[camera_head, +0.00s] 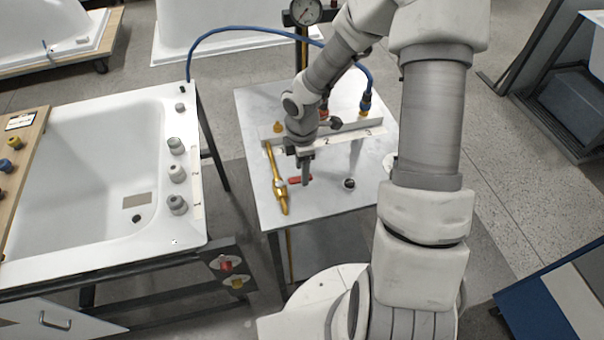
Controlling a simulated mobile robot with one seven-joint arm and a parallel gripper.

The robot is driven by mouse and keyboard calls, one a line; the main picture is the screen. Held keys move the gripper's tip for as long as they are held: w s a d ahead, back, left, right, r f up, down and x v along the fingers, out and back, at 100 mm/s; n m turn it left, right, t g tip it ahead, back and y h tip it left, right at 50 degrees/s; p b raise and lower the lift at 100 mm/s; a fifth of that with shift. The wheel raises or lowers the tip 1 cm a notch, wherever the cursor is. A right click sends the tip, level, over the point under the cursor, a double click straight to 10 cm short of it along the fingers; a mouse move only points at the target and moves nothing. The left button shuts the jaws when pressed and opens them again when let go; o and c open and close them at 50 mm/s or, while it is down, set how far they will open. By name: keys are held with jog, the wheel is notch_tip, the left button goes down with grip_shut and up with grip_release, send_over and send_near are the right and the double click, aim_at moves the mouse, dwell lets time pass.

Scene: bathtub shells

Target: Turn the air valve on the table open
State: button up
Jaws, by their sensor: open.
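The white-topped table (338,199) stands in the middle of the view. A brass pipe-like fitting (276,172) lies along its left part. A small red lever (295,181), apparently the air valve's handle, lies beside the brass fitting and points to the right. My gripper (304,178) hangs down from above with its fingers close to the red lever. It is open, but the gap between its fingers is hard to see. Part of the lever is hidden behind the fingers, and I cannot tell whether they touch it.
A blue hose (240,29) arcs over to a blue connector (366,102) at the table's back. A pressure gauge (304,12) stands behind. A small dark round part (349,184) sits right of my gripper. A white bathtub shell (90,180) stands at left. The table's front right is clear.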

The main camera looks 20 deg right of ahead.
jog(key=shift+f, duration=0.9)
jog(key=shift+c, duration=0.3)
grip_shut()
dwell(0.6)
